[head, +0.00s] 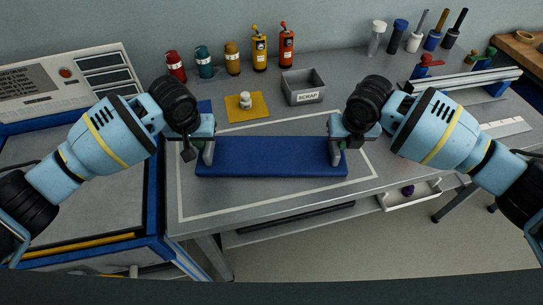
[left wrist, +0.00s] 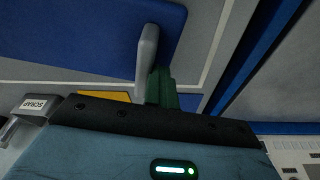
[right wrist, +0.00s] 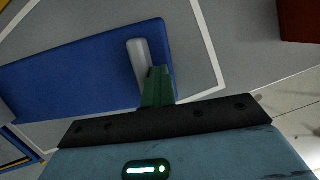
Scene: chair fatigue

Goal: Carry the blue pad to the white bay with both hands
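The blue pad (head: 270,158) is flat and level over the grey bench, inside a white outlined area (head: 270,206); I cannot tell whether it touches the bench. A grey upright piece, seemingly a handle, stands at each end: left (head: 208,153) and right (head: 335,153). My left gripper (left wrist: 160,88) is at the left piece, and my right gripper (right wrist: 157,85) is at the right piece. Green fingers show beside the grey pieces in both wrist views. Their far sides are hidden, so I cannot tell whether they are closed on them.
A grey scrap bin (head: 303,88) and a yellow mat (head: 246,107) with a small white part lie behind the pad. Several bottles (head: 233,58) line the back. A metal rail (head: 460,82) is at right. A blue-framed console (head: 80,190) stands left. The front bench strip is clear.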

